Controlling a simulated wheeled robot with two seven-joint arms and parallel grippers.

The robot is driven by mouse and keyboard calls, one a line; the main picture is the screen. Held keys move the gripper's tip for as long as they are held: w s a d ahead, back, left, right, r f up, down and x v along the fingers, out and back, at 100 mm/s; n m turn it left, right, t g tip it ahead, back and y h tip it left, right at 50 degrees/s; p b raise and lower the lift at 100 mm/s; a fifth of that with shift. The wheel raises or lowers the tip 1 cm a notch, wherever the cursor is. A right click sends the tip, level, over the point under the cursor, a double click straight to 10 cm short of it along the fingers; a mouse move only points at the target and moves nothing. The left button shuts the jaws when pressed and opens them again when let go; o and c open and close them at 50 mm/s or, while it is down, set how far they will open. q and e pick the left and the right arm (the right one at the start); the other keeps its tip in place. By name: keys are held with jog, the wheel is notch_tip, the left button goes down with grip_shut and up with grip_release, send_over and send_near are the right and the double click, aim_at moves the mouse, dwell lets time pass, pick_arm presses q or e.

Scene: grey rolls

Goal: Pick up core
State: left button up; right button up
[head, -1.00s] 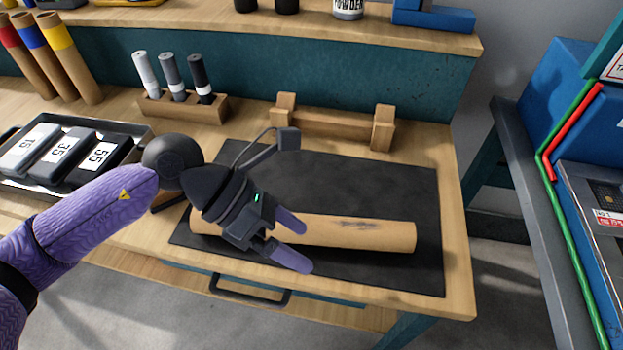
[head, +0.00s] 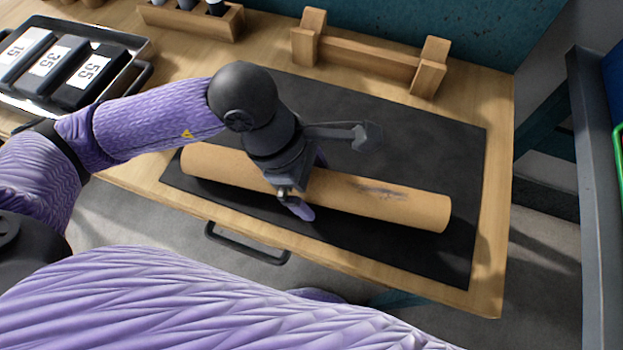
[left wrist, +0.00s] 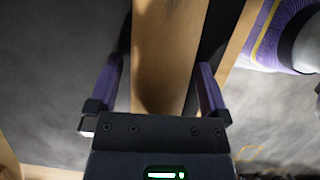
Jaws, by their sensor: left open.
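The core is a tan cardboard tube (head: 390,202) with a dark scuffed patch. It lies on its side on a black mat (head: 415,135) on the wooden bench. My left gripper (head: 308,185) is over the middle of the core and hides part of it. One purple finger shows on the near side of the core and the other is mostly hidden behind the hand. In the left wrist view the core (left wrist: 168,45) runs between the two spread fingers of the left gripper (left wrist: 160,68), with gaps visible beside it. My right gripper is out of view.
A wooden stand with two uprights (head: 370,62) is behind the mat. A marker holder (head: 195,22) is at the back. The mat's right part is clear.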

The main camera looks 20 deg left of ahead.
pick_arm(q)
jog(key=c, duration=1.2)
jog(key=shift+r, duration=0.15)
jog(key=shift+c, duration=0.2)
